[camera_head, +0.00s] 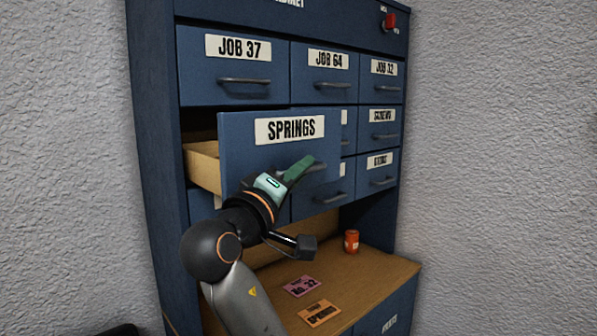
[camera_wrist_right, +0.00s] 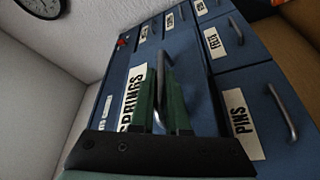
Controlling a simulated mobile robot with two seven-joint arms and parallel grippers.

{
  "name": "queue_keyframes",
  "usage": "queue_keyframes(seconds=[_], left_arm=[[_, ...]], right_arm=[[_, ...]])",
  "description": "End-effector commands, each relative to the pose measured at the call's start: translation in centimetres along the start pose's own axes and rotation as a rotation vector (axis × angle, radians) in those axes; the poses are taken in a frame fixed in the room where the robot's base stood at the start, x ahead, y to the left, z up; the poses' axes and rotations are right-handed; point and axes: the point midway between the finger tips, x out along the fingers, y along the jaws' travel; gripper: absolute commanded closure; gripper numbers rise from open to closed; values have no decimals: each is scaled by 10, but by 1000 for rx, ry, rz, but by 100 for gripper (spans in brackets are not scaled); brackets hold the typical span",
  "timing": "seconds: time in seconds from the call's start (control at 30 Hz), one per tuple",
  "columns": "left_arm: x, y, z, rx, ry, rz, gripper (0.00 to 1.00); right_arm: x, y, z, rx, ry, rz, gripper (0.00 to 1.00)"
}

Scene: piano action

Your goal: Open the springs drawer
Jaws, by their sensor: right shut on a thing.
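The springs drawer (camera_head: 250,148) has a blue front with a white SPRINGS label and stands pulled out from the cabinet, its wooden side showing at the left. My right gripper (camera_head: 308,168) is at its front, shut on the drawer's bar handle, which is partly hidden by the fingers. In the right wrist view the green fingers (camera_wrist_right: 164,100) sit either side of the metal handle (camera_wrist_right: 159,75), beside the SPRINGS label (camera_wrist_right: 131,98). My left gripper is not in view.
The blue cabinet (camera_head: 152,130) holds several other drawers, including JOB 37 (camera_head: 205,75) and PINS (camera_wrist_right: 263,140), which look closed. Below, a wooden worktop (camera_head: 375,270) carries an orange jar (camera_head: 351,241), a pink card (camera_head: 300,286) and an orange card (camera_head: 319,313).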

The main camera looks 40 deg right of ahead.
Motion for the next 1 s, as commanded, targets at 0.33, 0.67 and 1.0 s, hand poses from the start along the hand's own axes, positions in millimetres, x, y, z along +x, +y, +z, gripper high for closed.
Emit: queue_keyframes(seconds=[0.33,0.67,1.0], left_arm=[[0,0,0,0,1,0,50],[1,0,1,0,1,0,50],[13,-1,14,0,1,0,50]], right_arm=[[0,-1,0,-1,0,-2,74],[-5,-1,0,0,1,-1,74],[-71,-4,0,1,4,-6,74]])
